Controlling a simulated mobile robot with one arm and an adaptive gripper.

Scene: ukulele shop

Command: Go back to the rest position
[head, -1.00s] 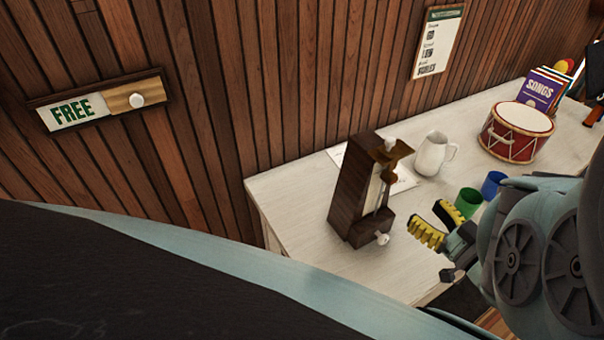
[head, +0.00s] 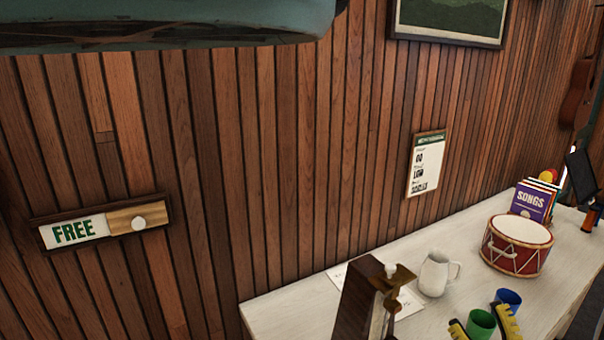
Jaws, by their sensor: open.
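My gripper (head: 481,318) shows at the bottom edge of the head view, right of centre. Only its two yellow finger ends are in the picture, apart from each other, so it is open. The green cup (head: 481,325) appears between the finger ends. I cannot tell from this view whether the fingers are around the cup or in front of it. The rest of the gripper and most of my arm are below the picture.
The white counter (head: 290,308) holds a dark wooden metronome (head: 358,305), a white jug (head: 434,274), a blue cup (head: 508,298), a red drum (head: 517,246) and songbooks (head: 531,199). A FREE slider sign (head: 100,226) is on the plank wall.

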